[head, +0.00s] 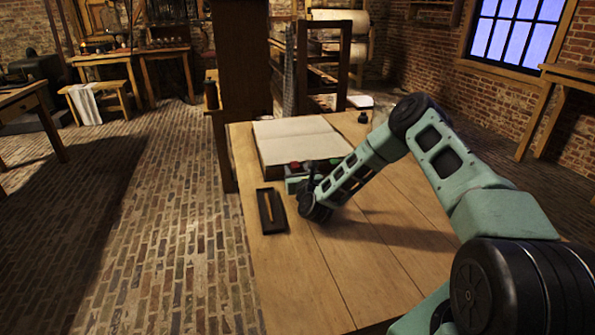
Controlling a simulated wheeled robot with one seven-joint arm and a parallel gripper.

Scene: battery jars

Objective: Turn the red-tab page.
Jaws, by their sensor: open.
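An open book (292,135) with blank pale pages lies at the far end of the wooden table. A red tab (295,166) shows at its near edge, with a green tab close to its right. My gripper (298,184) is at the book's near edge, just by the red tab. It is small and dark here, partly hidden by my own wrist, and whether it touches the tab cannot be told. The gripper is open, and no page is seen raised.
A dark tray (271,212) with a yellow stick lies left of my wrist, near the table's left edge. A small dark bottle (362,117) stands at the far right corner. The table's (330,275) near part is clear. A tall wooden post (240,80) rises behind its left side.

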